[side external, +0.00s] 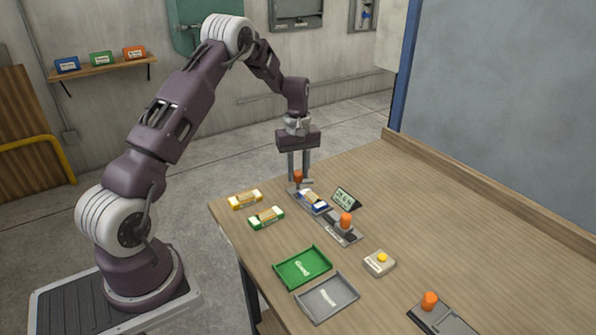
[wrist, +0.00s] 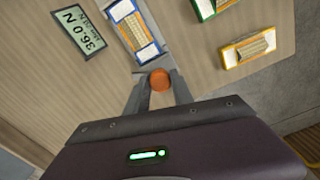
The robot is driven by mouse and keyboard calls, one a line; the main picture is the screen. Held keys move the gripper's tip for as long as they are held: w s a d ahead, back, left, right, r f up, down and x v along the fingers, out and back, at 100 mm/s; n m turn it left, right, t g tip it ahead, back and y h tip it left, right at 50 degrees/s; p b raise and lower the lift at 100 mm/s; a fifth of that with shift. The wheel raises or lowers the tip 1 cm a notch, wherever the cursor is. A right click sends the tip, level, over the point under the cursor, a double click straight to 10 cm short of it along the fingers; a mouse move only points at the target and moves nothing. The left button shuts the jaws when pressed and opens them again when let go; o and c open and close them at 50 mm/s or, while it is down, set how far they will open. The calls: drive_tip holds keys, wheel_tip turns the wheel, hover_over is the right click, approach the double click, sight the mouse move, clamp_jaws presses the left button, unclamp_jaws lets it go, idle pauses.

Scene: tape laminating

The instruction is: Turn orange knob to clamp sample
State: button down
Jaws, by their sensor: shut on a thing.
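An orange knob (side external: 298,175) stands at the far end of a grey clamp fixture near the table's far left. In the wrist view the orange knob (wrist: 159,80) sits between the two finger ends. My gripper (side external: 299,178) points straight down and is shut on this knob. In the wrist view my gripper (wrist: 158,86) has one finger on each side of it. A blue sample (side external: 313,201) with a pale top lies in the fixture beside the knob, and it also shows in the wrist view (wrist: 134,27). A second orange knob (side external: 346,220) stands at the fixture's near end.
A small display (side external: 344,198) stands behind the fixture; in the wrist view (wrist: 80,31) it reads 36.0 N. Yellow (side external: 245,199) and green (side external: 266,217) samples lie left. Green (side external: 302,267) and grey (side external: 327,298) trays, a yellow-button box (side external: 379,262) and another orange-knobbed device (side external: 440,316) are nearer. The table's right is clear.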

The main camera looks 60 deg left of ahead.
sight(297, 173)
drive_tip(key=m, duration=1.2)
drive_tip(key=shift+m, duration=0.4)
idle(0.3)
drive_tip(key=c, duration=1.1)
unclamp_jaws()
drive_tip(key=shift+r, duration=0.1)
wheel_tip(297, 173, up, 6)
drive_tip(key=shift+r, duration=0.45)
